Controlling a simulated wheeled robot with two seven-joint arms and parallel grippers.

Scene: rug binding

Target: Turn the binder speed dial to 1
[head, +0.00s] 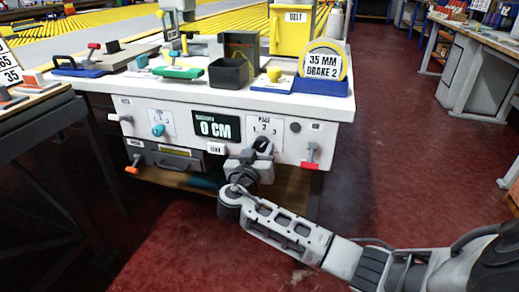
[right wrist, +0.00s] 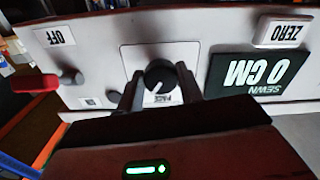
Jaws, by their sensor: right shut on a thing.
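The binder speed dial (head: 262,144) is a black round knob on a white plate (head: 264,126) marked PACE with 1, 2 and 3, on the front of the white machine. My right gripper (head: 251,156) is at the dial, reaching up from the lower right. In the right wrist view, where lettering is upside down, its two fingers (right wrist: 160,90) are closed on the sides of the dial (right wrist: 160,75). A pale mark shows on the dial's face, but I cannot tell which number it points to. My left gripper is out of view.
A 0 CM display (head: 215,126) and a ZERO button (head: 216,148) are left of the dial. A red-handled OFF lever (head: 310,158) is to its right. A drawer (head: 176,157) is lower left. Red floor (head: 400,150) is open to the right.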

